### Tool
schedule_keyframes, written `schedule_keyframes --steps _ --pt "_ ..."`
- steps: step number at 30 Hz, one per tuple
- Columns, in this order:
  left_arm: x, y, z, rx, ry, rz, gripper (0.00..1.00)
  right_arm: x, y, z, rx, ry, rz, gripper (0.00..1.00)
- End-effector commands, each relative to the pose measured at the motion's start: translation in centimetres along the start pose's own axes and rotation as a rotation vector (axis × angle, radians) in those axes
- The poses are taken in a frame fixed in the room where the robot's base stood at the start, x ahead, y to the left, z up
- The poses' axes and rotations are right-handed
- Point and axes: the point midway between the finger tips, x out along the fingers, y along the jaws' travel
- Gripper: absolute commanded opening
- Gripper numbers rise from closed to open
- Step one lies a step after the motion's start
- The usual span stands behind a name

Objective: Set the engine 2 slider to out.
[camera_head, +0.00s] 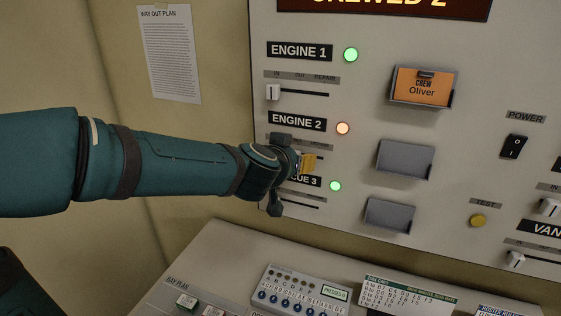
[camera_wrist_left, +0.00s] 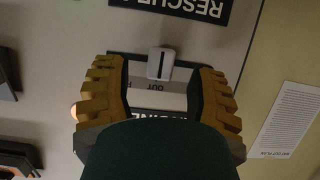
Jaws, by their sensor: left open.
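The engine 2 slider sits under the ENGINE 2 label (camera_head: 297,122); my left gripper covers its knob in the head view. In the left wrist view, which is upside down, the white knob (camera_wrist_left: 160,63) lies between the spread fingers with a gap on both sides. It appears in line with the OUT mark (camera_wrist_left: 156,87). My left gripper (camera_head: 309,163) is open at the panel; its yellow fingers also show in the left wrist view (camera_wrist_left: 160,78). The engine 2 lamp (camera_head: 343,128) glows orange. My right gripper is not in view.
The engine 1 slider knob (camera_head: 273,92) is above, at IN, with a green lamp (camera_head: 350,55). The rescue 3 row with a green lamp (camera_head: 335,186) is below, partly hidden. Card holders (camera_head: 405,159) stand out to the right. A sloped desk (camera_head: 215,262) lies below.

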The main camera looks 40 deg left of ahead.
Motion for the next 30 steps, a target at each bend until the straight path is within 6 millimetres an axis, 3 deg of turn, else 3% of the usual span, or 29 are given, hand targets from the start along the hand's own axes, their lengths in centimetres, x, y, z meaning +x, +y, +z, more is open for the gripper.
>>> schedule_keyframes --steps 12,21,30 --pt "-7.0 -0.2 0.0 -0.001 0.000 -0.005 0.57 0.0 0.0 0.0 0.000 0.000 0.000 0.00" --pt "-9.1 -0.1 0.1 -0.001 -0.003 -0.002 0.57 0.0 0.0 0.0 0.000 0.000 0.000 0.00" --pt "-9.5 0.1 0.0 0.001 0.000 0.001 0.57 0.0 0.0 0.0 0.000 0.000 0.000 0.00"
